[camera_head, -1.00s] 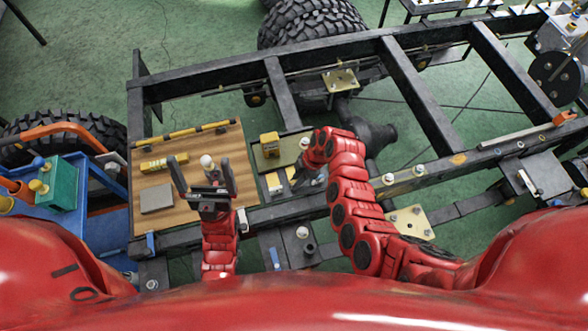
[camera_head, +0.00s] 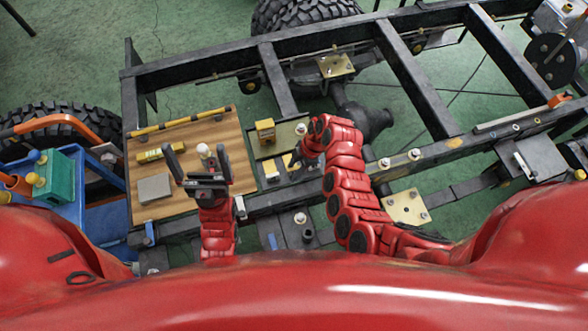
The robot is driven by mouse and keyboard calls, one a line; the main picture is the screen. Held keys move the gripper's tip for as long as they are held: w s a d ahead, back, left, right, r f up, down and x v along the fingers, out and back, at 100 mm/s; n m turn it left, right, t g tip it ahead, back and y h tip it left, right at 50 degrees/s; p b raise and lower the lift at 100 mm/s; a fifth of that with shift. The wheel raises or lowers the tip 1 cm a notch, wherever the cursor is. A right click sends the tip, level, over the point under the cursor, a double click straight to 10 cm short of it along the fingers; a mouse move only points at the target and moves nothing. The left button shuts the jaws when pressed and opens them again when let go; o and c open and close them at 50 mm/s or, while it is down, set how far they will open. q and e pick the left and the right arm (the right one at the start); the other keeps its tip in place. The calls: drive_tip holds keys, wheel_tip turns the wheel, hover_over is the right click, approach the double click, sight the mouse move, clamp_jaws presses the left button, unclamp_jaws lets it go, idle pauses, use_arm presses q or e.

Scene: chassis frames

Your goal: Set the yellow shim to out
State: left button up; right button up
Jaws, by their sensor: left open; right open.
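A small yellow piece (camera_head: 289,161) lies at the front of an olive tray (camera_head: 262,152), partly hidden by my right gripper. A pale piece with a yellow top (camera_head: 271,170) lies to its left. A taller yellow block (camera_head: 265,131) stands at the back of the tray. I cannot tell for sure which is the yellow shim. My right gripper (camera_head: 297,161) is low at the tray's right side, beside the small yellow piece; its fingers are hard to make out, and it is open. My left gripper (camera_head: 196,158) is open and empty over the wooden board, fingers pointing away from me.
A blue cart (camera_head: 100,215) stands at the left. Black frame rails (camera_head: 425,95) surround open floor on the right.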

drive_tip(key=p+v, duration=0.8)
drive_tip(key=v, duration=0.9)
drive_tip(key=shift+s+a+f, duration=0.1)
